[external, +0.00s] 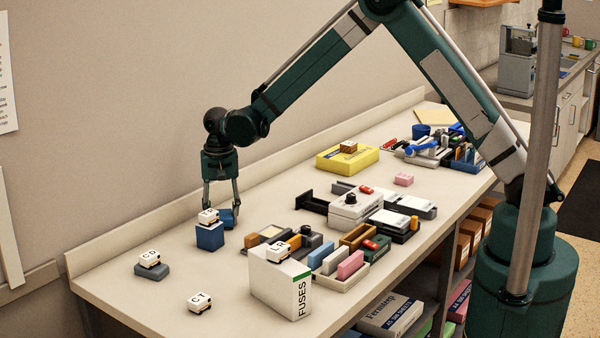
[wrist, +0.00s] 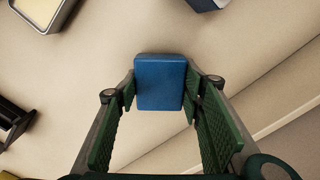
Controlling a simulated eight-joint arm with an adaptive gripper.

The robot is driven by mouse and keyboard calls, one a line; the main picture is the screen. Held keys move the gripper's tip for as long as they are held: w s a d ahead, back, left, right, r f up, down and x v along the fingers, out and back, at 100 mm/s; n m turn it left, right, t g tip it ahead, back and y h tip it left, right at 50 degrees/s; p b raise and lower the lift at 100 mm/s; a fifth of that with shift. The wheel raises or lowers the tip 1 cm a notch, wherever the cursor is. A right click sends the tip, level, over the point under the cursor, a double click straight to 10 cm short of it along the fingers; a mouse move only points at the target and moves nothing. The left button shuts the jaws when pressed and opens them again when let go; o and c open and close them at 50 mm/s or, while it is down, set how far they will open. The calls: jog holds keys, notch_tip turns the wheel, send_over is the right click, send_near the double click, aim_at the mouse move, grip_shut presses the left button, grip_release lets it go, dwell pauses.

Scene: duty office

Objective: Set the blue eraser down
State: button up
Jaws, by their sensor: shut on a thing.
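The blue eraser (wrist: 160,83) is a rounded blue block between the two green finger pads in the wrist view. In the external view it (external: 229,217) shows partly, just right of and behind a blue box. My gripper (wrist: 160,92) is shut on the eraser, one pad on each side. In the external view my gripper (external: 222,208) points down over the far left part of the counter (external: 160,235). I cannot tell whether the eraser touches the counter, and the blue box hides part of the fingers.
The blue box (external: 210,237) with a small white labelled block (external: 208,216) on top stands close by. A grey block (external: 152,270) and another white block (external: 200,302) lie to the left. A white FUSES box (external: 275,285) and stationery trays crowd the right. The counter behind my gripper is clear.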

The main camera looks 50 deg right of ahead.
aim_at(223, 213)
jog(key=shift+f, duration=0.15)
jog(key=o, duration=0.9)
jog(key=shift+r, duration=0.2)
notch_tip(223, 213, up, 12)
dwell(0.7)
